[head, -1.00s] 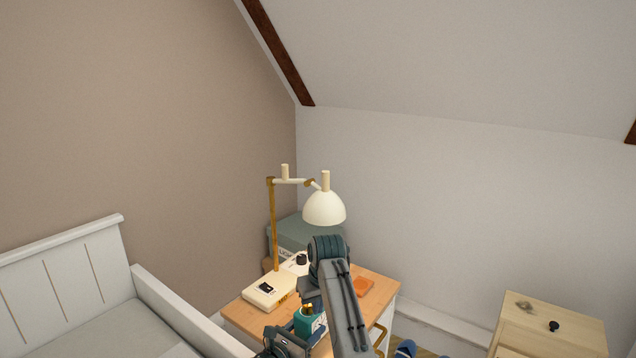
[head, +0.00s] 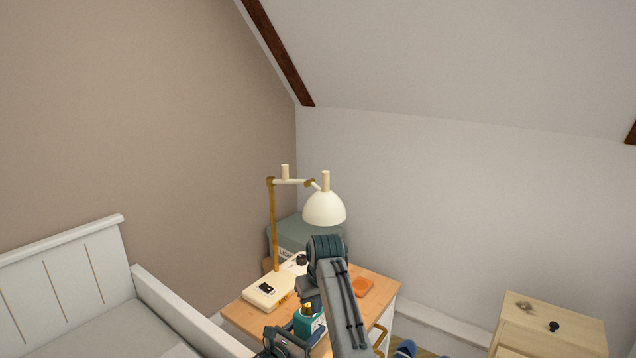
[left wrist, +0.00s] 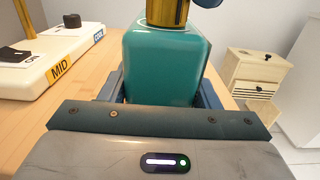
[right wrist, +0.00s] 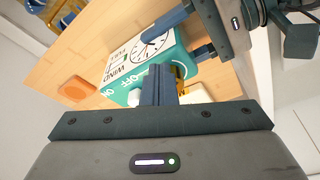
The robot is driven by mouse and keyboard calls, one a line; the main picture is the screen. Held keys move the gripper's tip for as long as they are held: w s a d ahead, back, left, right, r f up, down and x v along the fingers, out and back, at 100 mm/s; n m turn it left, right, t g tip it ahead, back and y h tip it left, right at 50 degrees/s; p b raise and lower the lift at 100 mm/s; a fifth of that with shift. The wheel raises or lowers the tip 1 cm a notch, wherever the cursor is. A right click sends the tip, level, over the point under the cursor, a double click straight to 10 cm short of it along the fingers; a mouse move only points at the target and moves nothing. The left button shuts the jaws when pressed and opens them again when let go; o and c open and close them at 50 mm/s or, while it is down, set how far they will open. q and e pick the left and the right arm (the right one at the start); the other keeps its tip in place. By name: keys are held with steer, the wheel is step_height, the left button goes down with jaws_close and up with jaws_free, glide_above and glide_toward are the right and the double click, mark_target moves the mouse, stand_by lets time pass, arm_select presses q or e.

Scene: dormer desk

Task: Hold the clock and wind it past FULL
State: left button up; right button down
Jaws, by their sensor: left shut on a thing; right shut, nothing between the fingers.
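The teal clock (head: 308,325) stands near the front of the wooden desk. In the left wrist view its teal body (left wrist: 165,65) fills the space between my left fingers, with a brass part (left wrist: 166,12) on top. My left gripper (left wrist: 165,95) is shut on it. In the right wrist view the clock's white dial (right wrist: 153,44) and the printed word WIND show. My right gripper (right wrist: 158,85) is shut and empty, with its fingertips over the clock's brass top; whether they touch it is unclear. The brass is partly hidden behind these fingers.
A cream box (head: 268,291) labelled MID and a lamp (head: 324,208) stand behind the clock. A teal box (head: 290,236) is at the back. An orange pad (head: 361,287) lies to the right. A bed (head: 185,312) borders the desk's left side.

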steer(key=shift+s+a, duration=0.25)
steer(key=shift+a, duration=0.15)
steer(key=shift+s+a, duration=0.1)
steer(key=shift+a, duration=0.1)
steer(key=shift+s+a, duration=0.1)
steer(key=shift+a, duration=0.35)
step_height(320, 180, up, 7)
steer(key=d, duration=0.2)
step_height(320, 180, down, 7)
steer(key=shift+w+d, duration=0.2)
steer(key=shift+w, duration=0.1)
stand_by(0.4)
steer(key=shift+w+a, duration=0.15)
stand_by(0.5)
steer(key=shift+a, duration=0.2)
